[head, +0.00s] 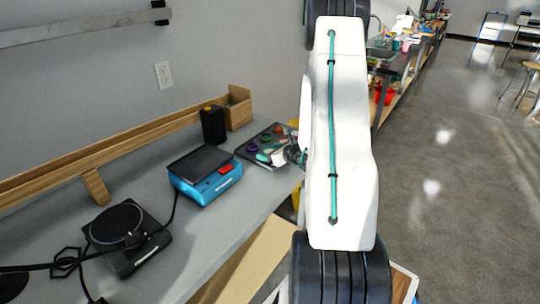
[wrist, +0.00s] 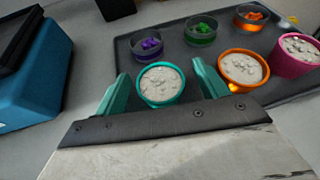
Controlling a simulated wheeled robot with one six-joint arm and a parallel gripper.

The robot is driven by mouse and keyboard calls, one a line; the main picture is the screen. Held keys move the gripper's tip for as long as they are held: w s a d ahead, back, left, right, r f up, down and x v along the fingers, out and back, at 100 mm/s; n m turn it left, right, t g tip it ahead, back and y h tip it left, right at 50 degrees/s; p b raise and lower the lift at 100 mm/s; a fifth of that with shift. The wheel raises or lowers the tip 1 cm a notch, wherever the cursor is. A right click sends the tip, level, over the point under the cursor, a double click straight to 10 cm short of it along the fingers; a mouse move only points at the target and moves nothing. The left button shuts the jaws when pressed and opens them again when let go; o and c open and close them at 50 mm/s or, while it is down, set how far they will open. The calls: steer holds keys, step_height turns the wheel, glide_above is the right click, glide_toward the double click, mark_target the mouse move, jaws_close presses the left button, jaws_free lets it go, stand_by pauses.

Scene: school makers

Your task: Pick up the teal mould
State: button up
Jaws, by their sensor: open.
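The teal mould (wrist: 161,99), a small round cup filled with a pale speckled material, stands upright near the front left of the dark tray in the wrist view. My gripper (wrist: 160,70) is open, with one teal finger on each side of the mould. Gaps show beside the mould, and I cannot tell how deep the fingers reach. In the head view my gripper (head: 294,155) is at the tray's right end, mostly hidden by my arm, and I cannot pick out the mould there.
The dark tray (head: 245,150) also holds an orange mould (wrist: 242,86), a pink mould (wrist: 284,66) and clear bowls of purple (wrist: 152,47), green (wrist: 202,32) and orange pieces (wrist: 250,17). A blue device (head: 207,185) stands left of it. Bare bench lies in front.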

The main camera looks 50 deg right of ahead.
steer(key=shift+w+f, duration=0.15)
steer(key=shift+w, duration=0.3)
steer(key=c, duration=1.1)
steer(key=shift+o, duration=0.2)
